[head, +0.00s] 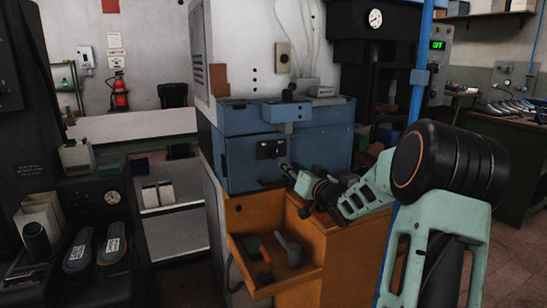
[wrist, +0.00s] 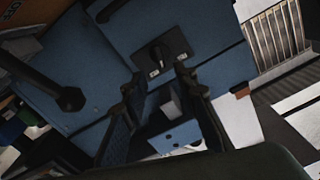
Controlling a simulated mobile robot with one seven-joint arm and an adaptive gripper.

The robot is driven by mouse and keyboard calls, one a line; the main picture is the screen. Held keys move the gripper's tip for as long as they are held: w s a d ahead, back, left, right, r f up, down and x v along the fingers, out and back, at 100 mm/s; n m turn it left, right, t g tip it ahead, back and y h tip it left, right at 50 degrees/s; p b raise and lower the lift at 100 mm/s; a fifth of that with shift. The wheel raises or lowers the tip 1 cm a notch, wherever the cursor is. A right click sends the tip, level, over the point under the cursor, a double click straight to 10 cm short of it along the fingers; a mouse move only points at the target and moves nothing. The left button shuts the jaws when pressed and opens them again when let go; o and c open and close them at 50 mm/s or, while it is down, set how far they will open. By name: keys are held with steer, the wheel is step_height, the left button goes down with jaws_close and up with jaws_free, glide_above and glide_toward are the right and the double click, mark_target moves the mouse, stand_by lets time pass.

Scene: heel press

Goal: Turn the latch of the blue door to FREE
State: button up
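The blue door (head: 245,172) is on the front of a blue cabinet in the middle of the head view. Its latch (head: 270,149) is a small black plate at the door's upper right. In the wrist view the latch (wrist: 163,53) shows a dark turning piece and two small pale labels, too small to read. My gripper (head: 285,167) is in front of the door, just below and right of the latch. In the wrist view my gripper (wrist: 158,78) has its fingers apart, with nothing held between them. The latch lies beyond the fingertips; whether they touch it I cannot tell.
An orange tray (head: 262,285) holding tools juts out below the door. A blue box (head: 286,111) protrudes above the latch. A blue post (head: 417,100) stands at the right, near my arm. A dark rod with a knob (wrist: 70,98) shows left in the wrist view.

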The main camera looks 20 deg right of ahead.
mark_target(276, 154)
steer(key=w, duration=1)
steer(key=shift+w+a+b, duration=0.2)
steer(key=shift+w+b, duration=0.05)
steer(key=shift+b, duration=0.05)
jaws_close()
